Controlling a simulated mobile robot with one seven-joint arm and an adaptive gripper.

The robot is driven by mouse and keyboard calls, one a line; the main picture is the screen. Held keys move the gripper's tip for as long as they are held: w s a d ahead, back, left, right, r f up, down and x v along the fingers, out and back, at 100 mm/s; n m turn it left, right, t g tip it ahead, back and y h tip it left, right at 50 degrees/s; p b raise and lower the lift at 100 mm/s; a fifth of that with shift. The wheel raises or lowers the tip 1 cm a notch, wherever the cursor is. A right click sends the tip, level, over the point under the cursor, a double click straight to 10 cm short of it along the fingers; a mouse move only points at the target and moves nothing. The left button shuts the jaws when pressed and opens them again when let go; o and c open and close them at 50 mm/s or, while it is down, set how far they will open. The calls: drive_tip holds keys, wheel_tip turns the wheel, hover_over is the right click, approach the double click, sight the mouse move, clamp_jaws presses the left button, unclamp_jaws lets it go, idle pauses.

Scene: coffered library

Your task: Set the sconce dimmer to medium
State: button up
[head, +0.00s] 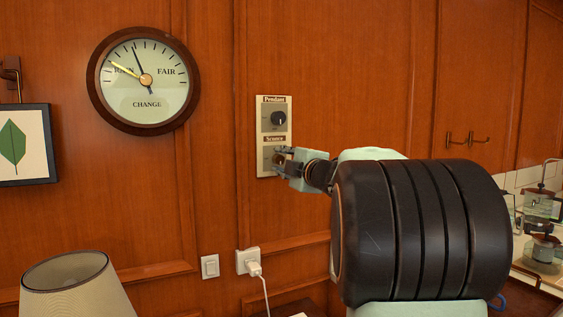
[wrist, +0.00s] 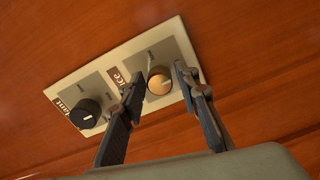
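The sconce dimmer is a round brass-coloured knob (wrist: 159,83) on the lower half of a pale wall plate (head: 261,128), under the "Sconce" label. In the wrist view it sits between the two fingers of my gripper (wrist: 157,80), with a small gap seen on each side. My gripper is open around the knob, with its tips close to the plate. In the head view my gripper (head: 283,157) covers most of this knob. I cannot make out its setting. The black pendant knob (head: 278,118) is above it and also shows in the wrist view (wrist: 85,113).
A wall barometer (head: 146,80) hangs to the upper left. A light switch (head: 209,266) and an outlet with a white plug (head: 250,263) are lower on the wall. A lampshade (head: 72,285) stands at the lower left. Brass hooks (head: 467,138) are at the right.

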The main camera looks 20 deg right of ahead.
drive_tip(key=shift+o, duration=0.7)
drive_tip(key=s, duration=1.2)
drive_tip(key=shift+d, duration=0.2)
